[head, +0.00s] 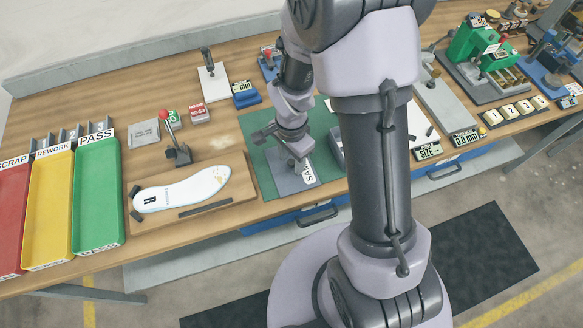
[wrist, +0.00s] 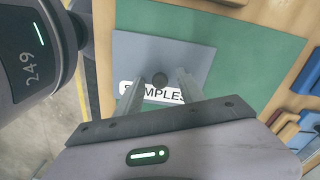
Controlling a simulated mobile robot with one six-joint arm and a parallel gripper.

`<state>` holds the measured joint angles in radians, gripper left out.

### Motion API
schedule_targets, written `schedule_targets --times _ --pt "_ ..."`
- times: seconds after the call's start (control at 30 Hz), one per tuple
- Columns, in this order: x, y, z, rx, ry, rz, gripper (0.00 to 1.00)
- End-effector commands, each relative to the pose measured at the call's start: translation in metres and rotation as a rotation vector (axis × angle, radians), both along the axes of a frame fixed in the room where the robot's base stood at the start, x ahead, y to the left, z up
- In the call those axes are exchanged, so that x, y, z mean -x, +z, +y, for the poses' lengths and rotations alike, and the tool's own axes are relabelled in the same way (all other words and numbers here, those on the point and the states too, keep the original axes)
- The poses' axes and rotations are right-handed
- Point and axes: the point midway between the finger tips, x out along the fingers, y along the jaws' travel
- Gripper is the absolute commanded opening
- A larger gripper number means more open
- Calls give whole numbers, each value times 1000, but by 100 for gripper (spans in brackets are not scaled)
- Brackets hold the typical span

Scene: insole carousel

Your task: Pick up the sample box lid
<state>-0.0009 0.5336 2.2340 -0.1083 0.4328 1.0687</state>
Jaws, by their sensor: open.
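The sample box lid (wrist: 195,58) is a flat grey square with a dark round knob (wrist: 160,79) and a white label reading SAMPLES, partly hidden. In the head view the lid (head: 286,182) lies on the green mat (head: 255,129), partly behind my arm. My gripper (wrist: 158,88) is open above the lid. In the wrist view its two fingers appear on either side of the knob, with gaps between. I cannot tell the height of the fingertips over the lid. In the head view my gripper (head: 297,158) is over the lid, its fingertips hard to make out.
A white insole (head: 180,190) lies on a wooden board left of the mat. Red, yellow (head: 50,210) and green (head: 98,195) trays stand at far left. A grey box (head: 337,146) is right of the lid. A red-knobbed lever (head: 176,150) stands left of the mat.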

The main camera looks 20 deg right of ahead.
Motion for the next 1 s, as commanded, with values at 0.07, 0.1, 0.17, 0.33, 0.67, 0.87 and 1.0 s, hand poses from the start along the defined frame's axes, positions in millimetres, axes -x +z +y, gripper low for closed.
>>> schedule_targets --times 0.07,0.1,0.17,0.33,0.67,0.87,1.0 --pt "0 -1 0 0 0 0 46" --pt "0 0 0 0 0 -1 46" --pt "0 0 0 0 0 -1 46" --pt "0 1 0 0 0 0 16" --pt "0 1 0 0 0 0 0" --pt "-1 30 0 0 1 -4 0" --pt "-1 70 0 0 0 -4 0"
